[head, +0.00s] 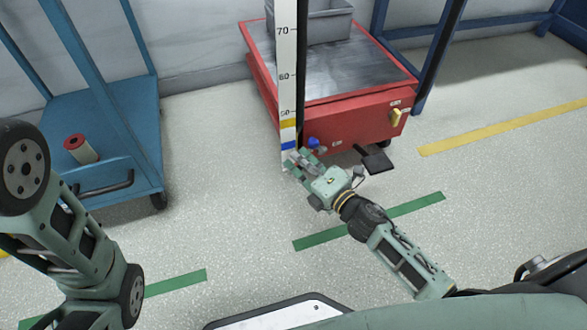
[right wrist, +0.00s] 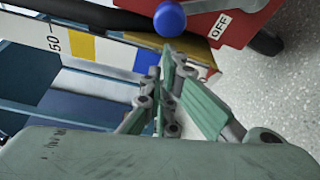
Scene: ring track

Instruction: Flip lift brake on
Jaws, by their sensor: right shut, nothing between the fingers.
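The red lift (head: 350,118) stands at the back centre. A blue-knobbed control (head: 313,142) is low on its front left corner; an OFF label (right wrist: 220,25) shows beside the blue knob (right wrist: 170,19) in the right wrist view. A yellow lever (head: 396,116) with small labels is farther right on the front. I cannot tell which of the two is the brake. My right gripper (head: 296,160) is shut and empty, just below and left of the blue knob. In the right wrist view its fingertips (right wrist: 168,62) are just below the knob, apparently apart from it. My left gripper is out of view.
A white height scale (head: 287,75) stands upright close by the right fingers. A black pedal (head: 375,160) juts from the lift's base. A grey bin (head: 325,22) rests on the lift. A blue cart (head: 105,125) with a red-topped roll (head: 80,148) is left. Floor between is clear.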

